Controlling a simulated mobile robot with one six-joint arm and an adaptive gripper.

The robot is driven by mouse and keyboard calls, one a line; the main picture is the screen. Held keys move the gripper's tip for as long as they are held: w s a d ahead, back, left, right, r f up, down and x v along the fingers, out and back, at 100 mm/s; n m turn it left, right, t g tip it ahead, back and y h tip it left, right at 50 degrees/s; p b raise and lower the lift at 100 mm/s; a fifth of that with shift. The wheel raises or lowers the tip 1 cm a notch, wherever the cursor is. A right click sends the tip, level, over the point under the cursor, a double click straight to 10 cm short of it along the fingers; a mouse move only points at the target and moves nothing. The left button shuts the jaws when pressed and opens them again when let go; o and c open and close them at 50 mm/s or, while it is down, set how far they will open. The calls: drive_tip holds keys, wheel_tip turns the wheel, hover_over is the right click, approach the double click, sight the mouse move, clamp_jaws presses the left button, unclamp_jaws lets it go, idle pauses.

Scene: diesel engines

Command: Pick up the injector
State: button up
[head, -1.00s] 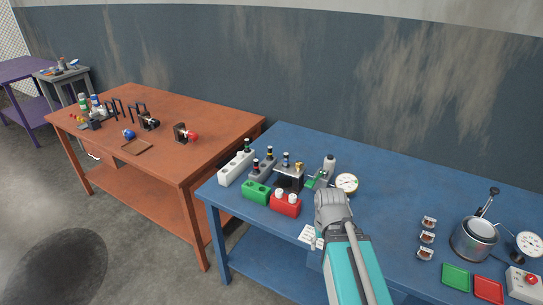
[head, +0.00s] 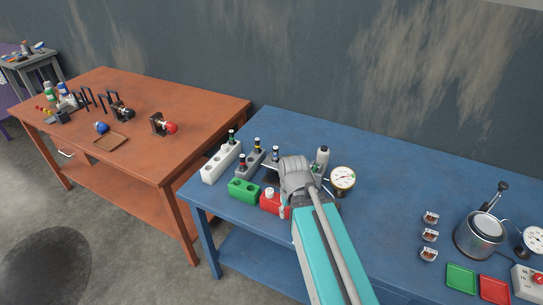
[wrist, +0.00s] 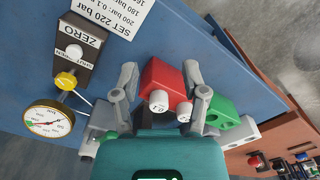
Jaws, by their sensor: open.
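Several slim dark upright pieces with coloured bands, which look like injectors, stand at the left of the blue table in the head view. One (head: 232,137) is in the white block (head: 221,163). Others, such as one piece (head: 257,146) and another (head: 275,152), stand by the grey holder (head: 250,161). I cannot tell which one the task means. My gripper (wrist: 160,68) is open in the wrist view, its fingers either side of the red block (wrist: 163,80), with no injector seen between them. In the head view my arm hides the fingers and part of the holder.
A green block (head: 244,190) stands left of the red block. A dial gauge (head: 342,179) is close to the right of my wrist. Farther right are a metal pot (head: 479,235), a green tray (head: 461,276) and a red tray (head: 494,289). The blue table's middle is clear.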

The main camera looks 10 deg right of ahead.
drive_tip(key=shift+o, duration=0.3)
drive_tip(key=shift+d, duration=0.35)
drive_tip(key=shift+o, duration=0.9)
wheel_tip(320, 180, up, 14)
drive_tip(key=n+p, duration=1.3)
drive_tip(key=p, duration=0.1)
hover_over(276, 148)
drive_tip(key=shift+w+a+f, duration=0.1)
drive_tip(key=shift+w+a, duration=0.05)
drive_tip(key=shift+f, duration=0.1)
wheel_tip(276, 148, down, 8)
drive_tip(key=b, duration=0.9)
drive_tip(key=shift+f, duration=0.2)
drive_tip(key=shift+f, duration=0.15)
drive_tip(key=shift+f+b, duration=2.45)
drive_tip(key=shift+b, duration=0.1)
